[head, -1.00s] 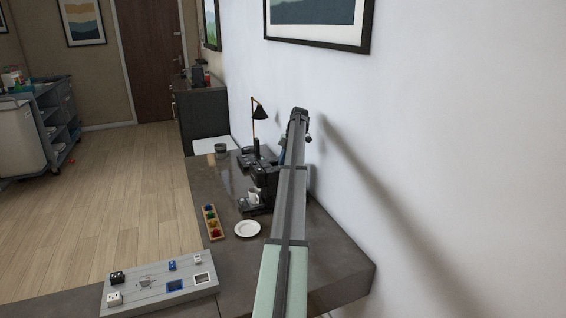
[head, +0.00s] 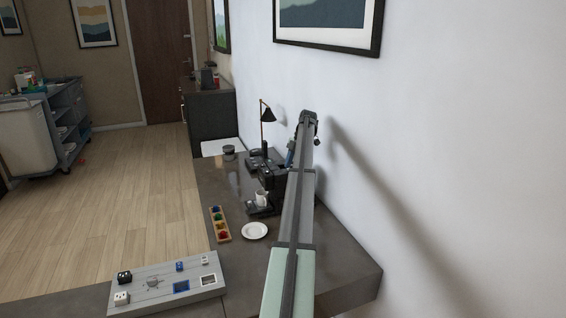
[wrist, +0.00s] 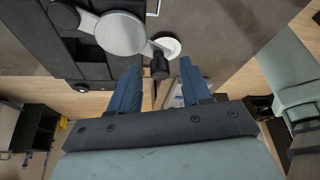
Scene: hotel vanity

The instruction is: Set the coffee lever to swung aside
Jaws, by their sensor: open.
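The dark coffee machine (head: 268,178) stands on the vanity counter, partly hidden behind my arm in the head view. In the wrist view the machine (wrist: 88,55) lies at the upper left with a round grey cap (wrist: 120,34). The coffee lever (wrist: 159,66) reaches out from this cap and ends in a black knob. My gripper (wrist: 159,72) is open, with blue fingers on either side of the knob. Gaps show between the knob and both fingers, and I cannot tell their height difference. In the head view only a bit of blue finger shows beside my arm.
A white cup (head: 262,198) stands at the machine. A white saucer (head: 255,231), a wooden tray of coloured pieces (head: 220,224) and a grey board with blocks (head: 152,283) are nearer. A black lamp (head: 267,115) stands behind. The wall is close on the right.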

